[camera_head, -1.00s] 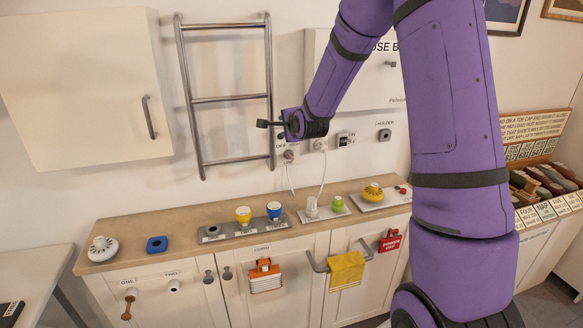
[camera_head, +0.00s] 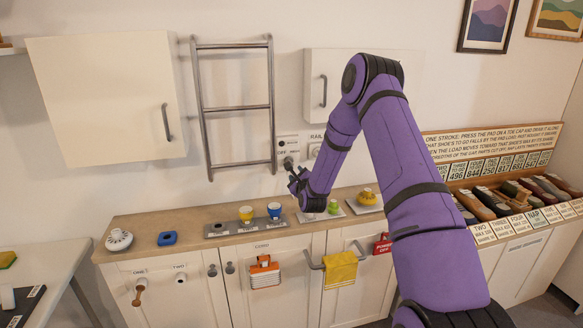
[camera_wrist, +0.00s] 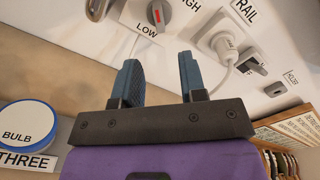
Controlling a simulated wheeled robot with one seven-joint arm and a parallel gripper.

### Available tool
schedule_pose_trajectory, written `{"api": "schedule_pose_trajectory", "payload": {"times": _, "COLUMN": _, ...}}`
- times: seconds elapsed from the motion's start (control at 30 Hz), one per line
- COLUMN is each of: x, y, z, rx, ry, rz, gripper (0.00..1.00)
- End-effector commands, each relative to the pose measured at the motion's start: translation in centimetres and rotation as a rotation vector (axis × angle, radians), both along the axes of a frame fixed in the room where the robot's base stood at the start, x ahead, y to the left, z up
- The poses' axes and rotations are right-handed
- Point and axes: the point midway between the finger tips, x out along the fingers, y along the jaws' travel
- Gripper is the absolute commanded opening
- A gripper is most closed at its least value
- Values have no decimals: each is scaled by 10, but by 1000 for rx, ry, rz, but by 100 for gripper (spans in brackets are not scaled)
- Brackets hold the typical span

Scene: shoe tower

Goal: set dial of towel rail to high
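The towel rail (camera_head: 203,110) is a grey metal ladder on the wall. Its dial (camera_wrist: 160,14) is a grey knob with a red mark on a white plate; LOW is printed below it and part of HIGH to its right. The knob is cut off at the top of the wrist view, and I cannot tell its setting for sure. In the head view the plate (camera_head: 287,143) is right of the rail's foot. My gripper (camera_wrist: 158,66) is open and empty, its two blue fingers apart, short of the dial. In the head view my gripper (camera_head: 293,170) is just below the plate.
A white plug (camera_wrist: 226,48) with its cable sits in the socket marked RAIL, right of the dial. A switch (camera_wrist: 251,66) is beyond it. A wall cabinet (camera_head: 320,75) hangs above.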

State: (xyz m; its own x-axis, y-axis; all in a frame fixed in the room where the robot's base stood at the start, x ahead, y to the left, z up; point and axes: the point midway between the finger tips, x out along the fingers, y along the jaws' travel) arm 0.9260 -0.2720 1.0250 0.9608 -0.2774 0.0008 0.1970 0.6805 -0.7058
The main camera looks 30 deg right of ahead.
Motion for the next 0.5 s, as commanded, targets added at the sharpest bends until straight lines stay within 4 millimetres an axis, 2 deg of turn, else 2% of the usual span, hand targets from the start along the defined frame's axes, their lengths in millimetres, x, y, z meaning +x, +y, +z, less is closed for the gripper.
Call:
{"api": "schedule_pose_trajectory", "payload": {"times": 0.3, "x": 54, "y": -14, "z": 1, "rx": -3, "ry": -1, "rz": 2, "gripper": 38}}
{"api": "schedule_pose_trajectory", "payload": {"times": 0.5, "x": 78, "y": -22, "z": 0, "rx": -2, "ry": 1, "rz": 1, "gripper": 38}}
